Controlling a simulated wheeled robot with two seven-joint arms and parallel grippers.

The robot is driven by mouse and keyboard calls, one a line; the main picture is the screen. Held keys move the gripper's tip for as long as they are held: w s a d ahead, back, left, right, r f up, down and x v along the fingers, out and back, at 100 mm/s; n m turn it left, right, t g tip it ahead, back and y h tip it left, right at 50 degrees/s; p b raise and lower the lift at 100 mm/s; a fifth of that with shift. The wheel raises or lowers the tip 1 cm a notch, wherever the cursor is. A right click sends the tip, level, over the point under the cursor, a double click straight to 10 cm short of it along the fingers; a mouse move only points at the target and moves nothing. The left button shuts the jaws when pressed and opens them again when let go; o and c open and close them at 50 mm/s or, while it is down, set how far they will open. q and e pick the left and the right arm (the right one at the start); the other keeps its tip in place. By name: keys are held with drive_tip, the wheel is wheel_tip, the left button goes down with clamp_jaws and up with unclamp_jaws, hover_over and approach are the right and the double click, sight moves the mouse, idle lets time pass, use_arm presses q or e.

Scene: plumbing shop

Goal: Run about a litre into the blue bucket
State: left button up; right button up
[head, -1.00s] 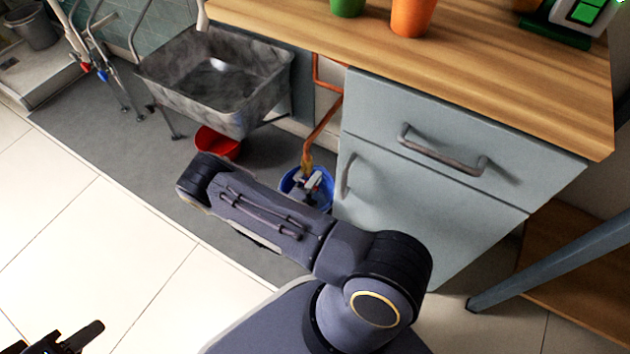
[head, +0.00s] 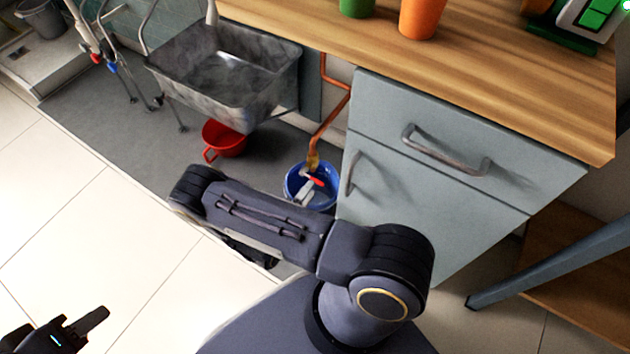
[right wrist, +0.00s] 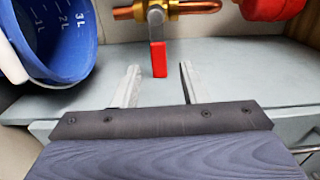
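The blue bucket (head: 291,184) stands on the floor beside the cabinet, below a copper pipe. The pipe ends in a brass valve (head: 313,160) with a red lever (head: 316,180). In the right wrist view the bucket (right wrist: 60,60) shows inner litre marks at the left. There the red lever (right wrist: 158,59) sits across the pipe line, just beyond my open right gripper (right wrist: 160,72), between its fingertips' lines and not gripped. In the head view my forearm hides much of the right hand. My left gripper (head: 75,325) is at the bottom left, away from everything. No water stream is visible.
A red bucket (head: 224,138) stands under the grey sink (head: 215,85); it also shows in the right wrist view (right wrist: 270,8). The grey cabinet (head: 440,180) and wooden counter (head: 480,90) flank the bucket on the right. The tiled floor (head: 80,220) at left is clear.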

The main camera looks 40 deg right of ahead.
drive_tip(key=shift+s+a, duration=0.2)
drive_tip(key=shift+a, duration=0.35)
drive_tip(key=w+d+m+g+h+b, duration=0.1)
drive_tip(key=w+d+m+g+b, duration=0.1)
drive_tip(key=d+m+g+b, duration=0.2)
drive_tip(key=d+g+b, duration=0.3)
drive_tip(key=shift+w+d+m, duration=0.2)
drive_tip(key=shift+m, duration=0.2)
clamp_jaws()
